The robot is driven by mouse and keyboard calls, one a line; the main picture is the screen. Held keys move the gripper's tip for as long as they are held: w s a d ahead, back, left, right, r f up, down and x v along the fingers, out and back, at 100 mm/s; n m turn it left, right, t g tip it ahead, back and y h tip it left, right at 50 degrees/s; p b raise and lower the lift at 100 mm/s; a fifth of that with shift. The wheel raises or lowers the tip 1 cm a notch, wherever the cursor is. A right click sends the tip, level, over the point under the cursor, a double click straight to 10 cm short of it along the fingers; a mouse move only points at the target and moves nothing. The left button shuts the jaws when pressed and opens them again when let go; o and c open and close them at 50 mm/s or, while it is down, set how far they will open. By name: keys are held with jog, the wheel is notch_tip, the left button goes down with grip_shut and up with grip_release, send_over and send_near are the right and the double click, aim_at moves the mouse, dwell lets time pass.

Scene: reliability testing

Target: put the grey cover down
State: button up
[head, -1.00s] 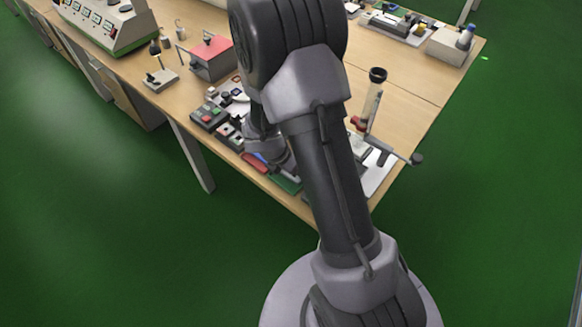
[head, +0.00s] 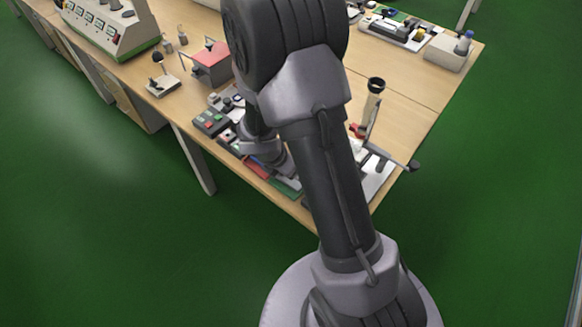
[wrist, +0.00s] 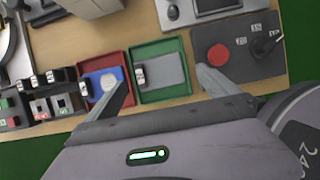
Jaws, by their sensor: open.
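The grey cover (wrist: 170,73) looks like a flat grey plate lying in a green tray (wrist: 150,45) on the wooden table in the wrist view. A small white-and-dark piece (wrist: 140,76) sits at its left edge. My gripper (wrist: 162,77) is open, its fingers wide apart on either side of the green tray in the picture, with nothing held between them. I cannot tell its height above the tray. In the head view my arm hides the fingertips and the cover; only part of the green tray (head: 287,187) shows.
A red tray (wrist: 87,69) with a blue plate (wrist: 105,82) stands left of the green tray. A dark box with a red button (wrist: 218,55) and a knob is close on the right. Several switches (wrist: 48,82) lie farther left. The table's front edge is near.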

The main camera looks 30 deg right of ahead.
jog(key=s+a+r+m+t+p, duration=0.15)
jog(key=r+m, duration=0.25)
jog(key=r, duration=0.6)
jog(key=s+a+r+m+g+p, duration=0.1)
jog(key=s+a+r+m+p, duration=0.1)
jog(key=r+m, duration=0.5)
jog(key=s+a+r+m+t+y, duration=0.2)
jog(key=s+a+r+m+y, duration=0.1)
jog(key=s+a+r+m, duration=0.2)
jog(key=s+a+r+m+t+y, duration=0.2)
jog(key=s+a+r+m+y, duration=0.1)
jog(key=s+a+r+m, duration=0.3)
notch_tip(320, 180, up, 6)
jog(key=s+m, duration=0.2)
jog(key=m, duration=0.2)
jog(key=shift+a, duration=0.25)
notch_tip(320, 180, down, 2)
jog(key=shift+b, duration=0.95)
